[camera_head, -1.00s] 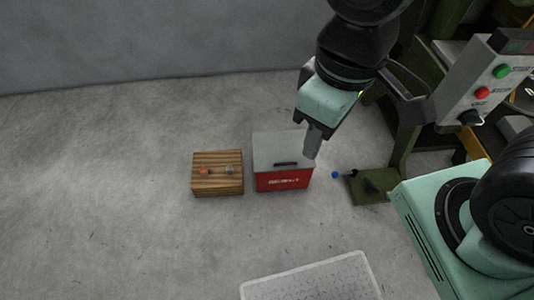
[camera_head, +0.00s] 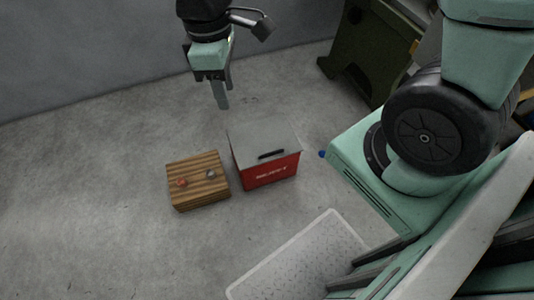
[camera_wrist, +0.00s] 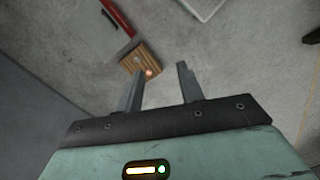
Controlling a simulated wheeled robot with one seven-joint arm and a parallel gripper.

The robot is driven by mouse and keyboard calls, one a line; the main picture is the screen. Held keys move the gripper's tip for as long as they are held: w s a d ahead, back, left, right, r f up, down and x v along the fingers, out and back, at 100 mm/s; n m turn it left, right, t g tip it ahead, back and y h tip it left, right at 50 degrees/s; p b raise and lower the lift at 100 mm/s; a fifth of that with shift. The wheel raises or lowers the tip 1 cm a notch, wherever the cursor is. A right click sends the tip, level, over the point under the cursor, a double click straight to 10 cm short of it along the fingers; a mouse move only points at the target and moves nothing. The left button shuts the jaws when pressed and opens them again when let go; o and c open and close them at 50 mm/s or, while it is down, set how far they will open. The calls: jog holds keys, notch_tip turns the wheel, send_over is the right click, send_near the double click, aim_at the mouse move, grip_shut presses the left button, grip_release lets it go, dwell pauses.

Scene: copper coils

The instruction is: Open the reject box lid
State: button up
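The red reject box (camera_head: 270,173) stands on the floor in the head view, with white lettering on its front. Its grey lid (camera_head: 258,143) lies flat and closed on top, with a dark handle (camera_head: 271,154) near the front edge.
A striped wooden block (camera_head: 198,184) with a small red knob and a small grey knob stands just left of the box. A pale textured plate (camera_head: 300,262) lies on the floor in front. A dark green machine (camera_head: 372,50) stands at the back right. A small blue thing (camera_head: 322,154) is right of the box.

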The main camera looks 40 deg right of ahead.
jog(key=w+d+f+n+b, duration=0.1)
jog(key=w+d+f+b, duration=0.25)
jog(key=f, duration=0.35)
jog(key=w+d+f+n+b, duration=0.1)
jog(key=w+d+f+b, duration=0.1)
jog(key=w+f+b, duration=0.35)
jog(key=n+g+b, duration=0.2)
jog(key=n+b, duration=0.1)
jog(key=b, duration=0.8)
send_over(272, 150)
jog(key=a, duration=0.2)
jog(key=w+f+x, duration=0.1)
jog(key=w+x, duration=0.2)
jog(key=x, duration=1.1)
jog(key=w+f+x, duration=0.1)
jog(key=w+x, duration=0.3)
jog(key=x, duration=1)
jog(key=shift+y, duration=0.4)
jog(key=b+x, duration=0.2)
jog(key=x, duration=0.3)
jog(key=b+x, duration=0.1)
jog(key=x, duration=0.5)
jog(key=b+x, duration=0.2)
jog(key=x, duration=0.3)
jog(key=shift+w+a+f+b, duration=0.1)
jog(key=shift+w+f+b, duration=0.1)
jog(key=shift+f+b, duration=0.15)
jog(key=shift+r, duration=0.1)
grip_shut()
